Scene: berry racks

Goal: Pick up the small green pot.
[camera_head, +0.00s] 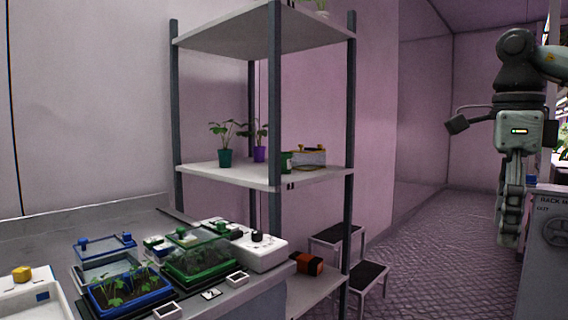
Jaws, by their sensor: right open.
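A small green pot (225,158) with a leafy seedling stands upright on the middle shelf (235,175) of the rack, near its left side. A second green thing (286,161), perhaps another pot, is partly hidden by the rack's front post. My right gripper (509,238) hangs at the far right of the view, fingers down. It is open, empty and well apart from the rack. My left gripper is not in view.
A purple pot (260,153) and a yellow-trimmed box (309,157) share the shelf. Dark rack posts (275,110) stand around it. A bench (60,236) with blue and green seedling trays fills the lower left. Step stools (366,276) stand right of the rack; the floor (440,240) beyond is clear.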

